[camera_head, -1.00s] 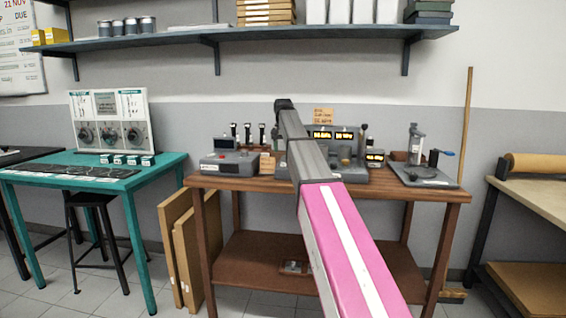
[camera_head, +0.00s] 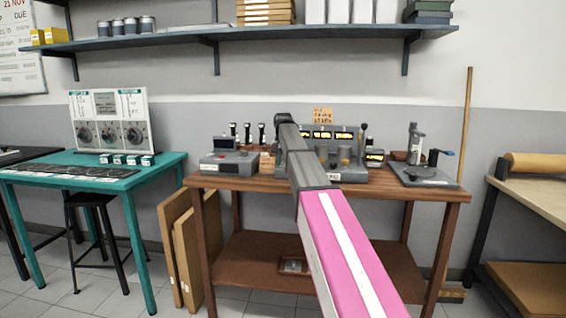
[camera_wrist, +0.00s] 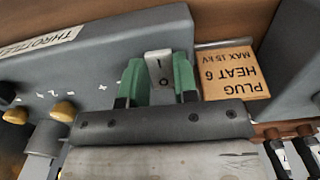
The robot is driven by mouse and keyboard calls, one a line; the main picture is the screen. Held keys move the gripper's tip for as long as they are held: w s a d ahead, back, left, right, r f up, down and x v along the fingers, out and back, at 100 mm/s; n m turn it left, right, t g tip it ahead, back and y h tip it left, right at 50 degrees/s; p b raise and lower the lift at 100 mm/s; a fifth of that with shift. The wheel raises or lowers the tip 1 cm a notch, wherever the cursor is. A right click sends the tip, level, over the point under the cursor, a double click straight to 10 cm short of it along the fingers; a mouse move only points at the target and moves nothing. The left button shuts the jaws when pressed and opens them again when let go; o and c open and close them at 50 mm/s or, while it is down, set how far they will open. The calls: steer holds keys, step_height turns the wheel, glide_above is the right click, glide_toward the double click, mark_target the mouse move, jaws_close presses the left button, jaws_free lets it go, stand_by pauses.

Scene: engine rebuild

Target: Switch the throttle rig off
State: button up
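The throttle rig (camera_head: 350,174) is a grey unit with lit yellow displays and yellow knobs, on the brown bench behind my arm. In the wrist view its grey casing (camera_wrist: 90,65) carries a THROTTLE label at upper left. A white switch (camera_wrist: 158,68) marked I and O sits on the casing. My gripper (camera_wrist: 160,82) has its two green fingers apart, one on each side of the switch. I cannot tell whether they touch it. In the head view my arm hides the switch and the fingers.
A tan card (camera_wrist: 232,72) reading PLUG HEAT 6 MAX 15 KV stands beside the casing. Yellow knobs (camera_wrist: 64,111) are on the other side. A smaller grey unit (camera_head: 230,163) stands left of the rig and a stand (camera_head: 424,176) right of it on the bench (camera_head: 440,193).

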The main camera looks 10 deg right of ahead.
steer(key=shift+w, duration=0.2)
steer(key=shift+g, duration=0.8)
steer(key=o, duration=0.9)
steer(key=shift+r, duration=0.15)
